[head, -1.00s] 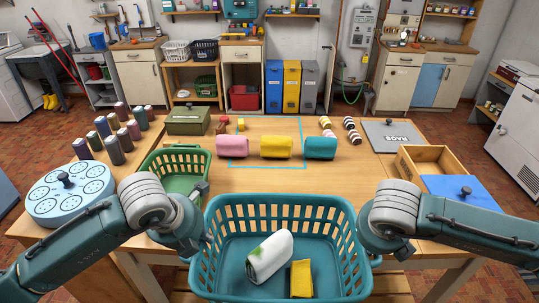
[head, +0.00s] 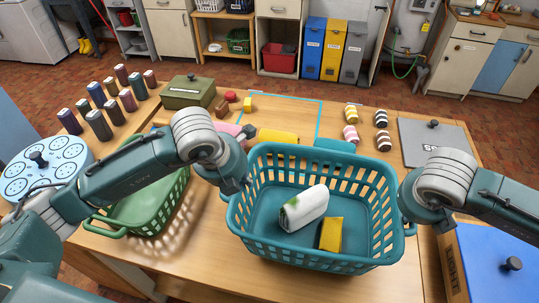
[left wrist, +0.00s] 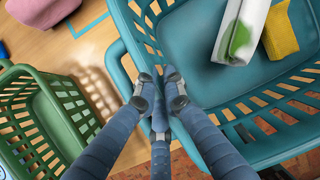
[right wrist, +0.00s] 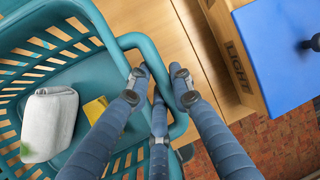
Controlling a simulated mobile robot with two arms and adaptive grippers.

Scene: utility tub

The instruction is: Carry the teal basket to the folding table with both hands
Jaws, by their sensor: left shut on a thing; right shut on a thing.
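The teal basket (head: 310,262) is upright over the front part of the wooden table (head: 190,265); I cannot tell if its base touches the top. Inside lie a white roll with a green patch (head: 304,208) and a folded yellow cloth (head: 331,234). My left gripper (head: 241,188) is shut on the basket's left handle, as the left wrist view (left wrist: 160,88) shows. My right gripper (head: 407,222) is shut on the right handle, clear in the right wrist view (right wrist: 160,85). I cannot tell whether this is the folding table.
A green basket (head: 150,212) stands close left of the teal one. Pink, yellow (head: 278,137) and teal rolls lie behind it, partly hidden. A blue-taped rectangle (head: 320,112) is beyond. A grey lid (head: 433,142) and a blue panel (head: 490,262) are at right.

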